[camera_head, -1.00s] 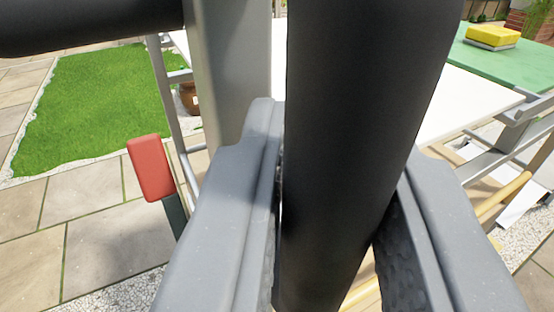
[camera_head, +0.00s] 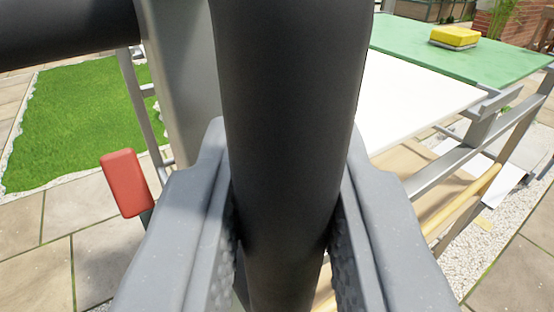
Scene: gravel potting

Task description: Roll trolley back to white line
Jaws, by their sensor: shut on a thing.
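My gripper (camera_head: 287,150) is shut on a thick black bar of the trolley handle (camera_head: 285,110), with one ridged jaw on each side. Another black bar (camera_head: 65,30) crosses the upper left. Behind them are a grey upright (camera_head: 180,85) and a white top (camera_head: 410,105), which seem to belong to the trolley. A red-ended lever (camera_head: 125,183) stands left of the gripper. I cannot make out the white line for certain.
A green table top (camera_head: 455,55) carries a yellow block (camera_head: 454,36) at the back right. Grey rails and a wooden bar (camera_head: 465,198) stand at right, near a white sheet (camera_head: 490,182) on gravel. Paving (camera_head: 95,225) and grass (camera_head: 75,125) lie at left.

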